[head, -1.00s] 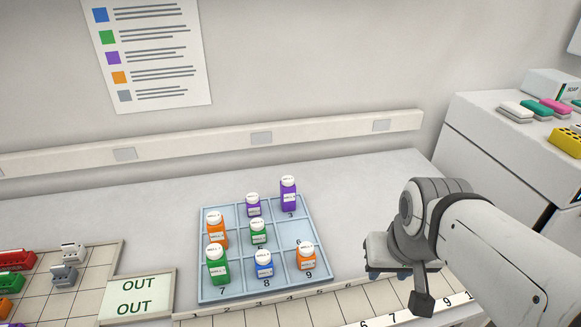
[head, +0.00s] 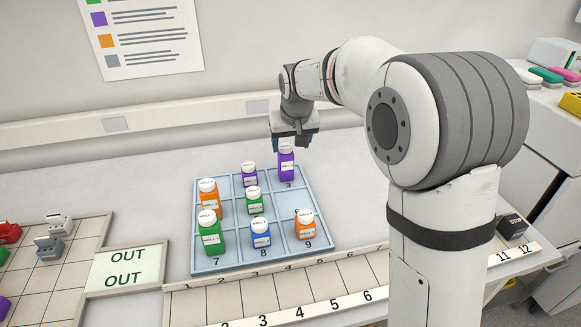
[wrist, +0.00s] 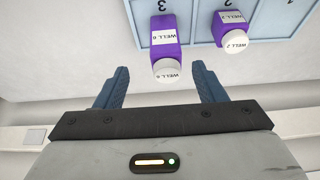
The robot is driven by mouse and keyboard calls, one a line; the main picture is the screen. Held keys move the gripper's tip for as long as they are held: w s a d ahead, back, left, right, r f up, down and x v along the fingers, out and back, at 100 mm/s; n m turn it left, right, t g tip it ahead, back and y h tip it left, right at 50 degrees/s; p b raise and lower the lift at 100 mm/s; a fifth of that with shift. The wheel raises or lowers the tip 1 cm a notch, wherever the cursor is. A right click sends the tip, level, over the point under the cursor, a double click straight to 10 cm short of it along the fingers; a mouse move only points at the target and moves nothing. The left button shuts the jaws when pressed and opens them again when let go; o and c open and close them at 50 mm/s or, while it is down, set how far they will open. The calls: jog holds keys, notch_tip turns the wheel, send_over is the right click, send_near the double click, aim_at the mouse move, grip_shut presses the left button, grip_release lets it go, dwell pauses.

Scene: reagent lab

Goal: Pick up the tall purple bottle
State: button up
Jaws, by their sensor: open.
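The tall purple bottle (head: 286,165) with a white cap stands upright in compartment 3, the back right of the blue tray (head: 222,264). A shorter purple bottle (head: 250,174) stands in the compartment to its left. My gripper (head: 292,141) is at the tall bottle's cap height, just behind and above it in the head view. In the wrist view my gripper (wrist: 159,88) is open and empty between its blue fingers. The tall bottle (wrist: 169,40) shows there with its cap near the gap between the fingertips; I cannot tell if anything touches. The shorter bottle (wrist: 231,28) lies outside the right finger.
The tray also holds orange bottles (head: 209,197), green bottles (head: 210,236) and a blue bottle (head: 261,234). A numbered strip (head: 280,290) runs in front. An OUT sign (head: 125,268) lies to the left. The bench behind the tray is clear.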

aim_at(286, 158)
jog(key=shift+w+a+f, duration=0.35)
jog(key=shift+w+a, duration=0.15)
jog(key=shift+w+a+f, duration=0.15)
jog(key=shift+w+f, duration=0.05)
jog(key=shift+f, duration=0.1)
jog(key=x, duration=0.7)
jog(key=shift+s+f+p, duration=0.1)
jog(key=shift+f+p, duration=0.1)
jog(key=shift+p, duration=0.2)
jog(key=c, duration=1.1)
